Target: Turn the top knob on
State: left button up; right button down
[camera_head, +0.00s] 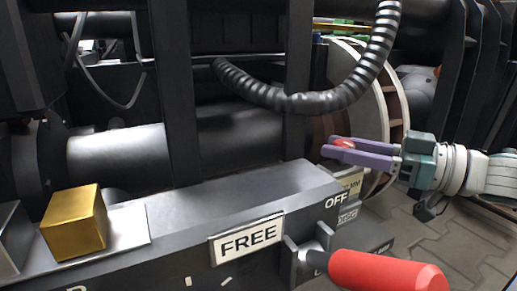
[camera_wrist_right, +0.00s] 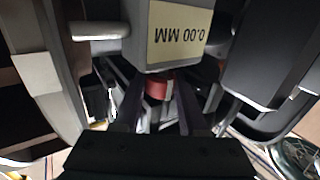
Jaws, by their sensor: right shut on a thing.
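My right gripper (camera_head: 335,148), with purple fingers, reaches in from the right in the head view. It is shut on a small red knob (camera_head: 344,143) above the far end of the grey housing. In the right wrist view, the same red knob (camera_wrist_right: 158,87) shows between the dark fingers of my right gripper (camera_wrist_right: 160,95), just below a pale label reading "0.00 MM" (camera_wrist_right: 180,33), upside down. I cannot tell from its shape which way the knob is turned. My left gripper is not in view.
A grey housing (camera_head: 215,205) carries "FREE" (camera_head: 246,240) and "OFF" (camera_head: 336,199) labels. A large red handle (camera_head: 385,272) sticks out at the lower right. A gold block (camera_head: 75,222) sits at left. A black corrugated hose (camera_head: 300,103) hangs above, near a wheel (camera_head: 372,110).

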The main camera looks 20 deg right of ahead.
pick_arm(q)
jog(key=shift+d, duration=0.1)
pick_arm(e)
jog(key=shift+c, duration=2.2)
grip_release()
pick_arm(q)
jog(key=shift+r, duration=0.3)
pick_arm(e)
jog(key=shift+s+d+r, duration=0.1)
jog(key=shift+s+d, duration=0.1)
pick_arm(q)
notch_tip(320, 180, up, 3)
jog(key=p, duration=0.3)
jog(key=shift+p, duration=0.3)
pick_arm(e)
jog(key=v, duration=0.9)
